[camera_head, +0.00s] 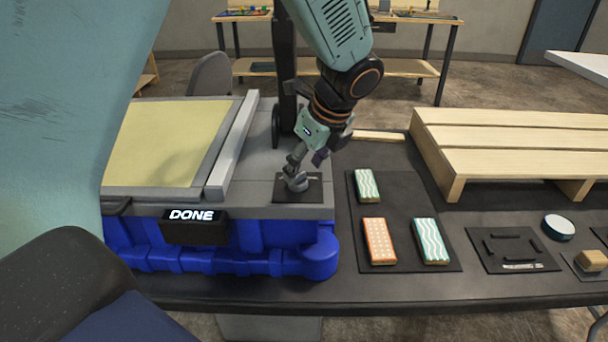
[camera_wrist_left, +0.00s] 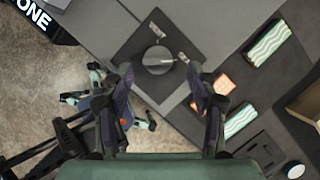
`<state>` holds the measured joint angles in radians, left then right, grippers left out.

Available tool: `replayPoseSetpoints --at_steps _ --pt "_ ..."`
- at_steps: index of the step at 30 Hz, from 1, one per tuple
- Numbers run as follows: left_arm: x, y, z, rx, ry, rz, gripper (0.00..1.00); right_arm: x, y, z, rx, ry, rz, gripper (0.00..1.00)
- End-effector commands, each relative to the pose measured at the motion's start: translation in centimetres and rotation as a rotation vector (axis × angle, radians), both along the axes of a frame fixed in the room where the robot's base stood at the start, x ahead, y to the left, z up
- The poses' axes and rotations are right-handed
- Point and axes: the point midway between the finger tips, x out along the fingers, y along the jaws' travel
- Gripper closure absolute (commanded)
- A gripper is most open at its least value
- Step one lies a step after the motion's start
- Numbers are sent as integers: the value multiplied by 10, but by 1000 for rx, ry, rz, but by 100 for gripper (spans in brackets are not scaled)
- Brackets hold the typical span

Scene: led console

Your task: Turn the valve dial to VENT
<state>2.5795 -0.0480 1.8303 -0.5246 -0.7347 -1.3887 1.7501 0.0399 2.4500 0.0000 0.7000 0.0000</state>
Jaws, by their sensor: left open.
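The valve dial (camera_head: 298,184) is a round grey knob on a dark square plate (camera_head: 284,196), at the right end of the grey console top. My left gripper (camera_head: 305,163) is just above it, pointing down, with its fingers apart. In the left wrist view the dial (camera_wrist_left: 157,58) shows between and just beyond the two open fingers (camera_wrist_left: 166,76). A thin light line on the dial points right in that view. Small labels (camera_wrist_left: 184,57) on the plate are too small to read. I cannot tell whether any finger touches the dial. My right gripper is not in view.
A display (camera_head: 194,216) on the blue console front reads DONE. A raised grey bar (camera_head: 233,147) borders the yellow panel left of the dial. Several patterned blocks (camera_head: 379,241) lie on a dark mat to the right, with a wooden pallet (camera_head: 510,141) behind them.

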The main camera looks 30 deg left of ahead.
Motion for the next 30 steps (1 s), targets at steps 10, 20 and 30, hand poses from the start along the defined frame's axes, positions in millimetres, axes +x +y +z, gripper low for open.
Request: replayPoseSetpoints --at_steps 10,20,30 --pt "5 11 -29 0 0 1 42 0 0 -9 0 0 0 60" --pt "8 11 -29 0 0 1 49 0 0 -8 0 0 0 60" --pt "7 11 -29 0 2 1 78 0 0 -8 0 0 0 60"
